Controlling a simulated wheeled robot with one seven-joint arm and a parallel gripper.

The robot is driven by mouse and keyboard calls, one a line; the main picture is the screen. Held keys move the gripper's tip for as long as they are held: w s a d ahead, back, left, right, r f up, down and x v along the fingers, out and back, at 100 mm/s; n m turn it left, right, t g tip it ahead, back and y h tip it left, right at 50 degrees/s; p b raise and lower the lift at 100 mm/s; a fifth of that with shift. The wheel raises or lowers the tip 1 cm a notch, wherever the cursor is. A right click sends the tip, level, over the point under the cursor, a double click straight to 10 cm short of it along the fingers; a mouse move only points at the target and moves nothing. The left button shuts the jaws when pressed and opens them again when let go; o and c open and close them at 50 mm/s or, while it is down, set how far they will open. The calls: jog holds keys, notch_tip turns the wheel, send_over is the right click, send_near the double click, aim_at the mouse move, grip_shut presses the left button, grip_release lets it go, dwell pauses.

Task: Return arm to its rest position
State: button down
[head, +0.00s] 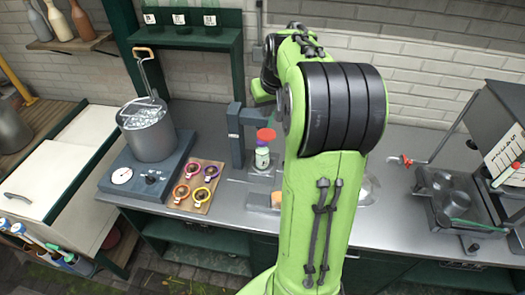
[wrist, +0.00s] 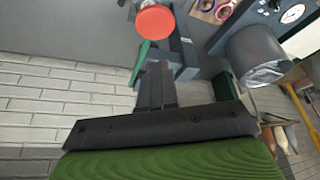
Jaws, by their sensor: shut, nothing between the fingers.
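My green arm (head: 315,210) rises through the middle of the head view and bends at a black joint. It hides part of the counter behind it. My gripper shows in the wrist view (wrist: 155,85), with its dark fingers together and nothing between them. The fingers point toward a dark grey stand and a red disc (wrist: 155,22). In the head view the gripper itself is mostly hidden behind my arm.
A bottle (head: 262,158) stands by the grey stand (head: 237,135), below a red disc (head: 266,135). A metal pot (head: 148,130) sits on a scale-like base (head: 147,168). Several coloured rings lie on a wooden board (head: 208,168). A dark machine (head: 450,190) stands at right.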

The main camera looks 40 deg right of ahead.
jog(key=shift+f, duration=0.2)
jog(key=s+a+n+b, duration=0.15)
jog(key=s+a, duration=0.25)
jog(key=a, duration=0.6)
jog(key=s+a+n+b, duration=0.1)
jog(key=s+a+b, duration=0.3)
jog(key=a, duration=0.6)
jog(key=s+a+f+n+y, duration=0.1)
jog(key=s+a+f, duration=0.1)
jog(key=s, duration=0.3)
jog(key=s+a+f+n+t+b, duration=0.1)
jog(key=s+a+f, duration=0.2)
jog(key=s, duration=0.3)
jog(key=shift+s+a+f+y, duration=0.2)
jog(key=shift+s+a+y, duration=0.1)
jog(key=shift+a+y, duration=0.15)
jog(key=c, duration=1.8)
grip_release()
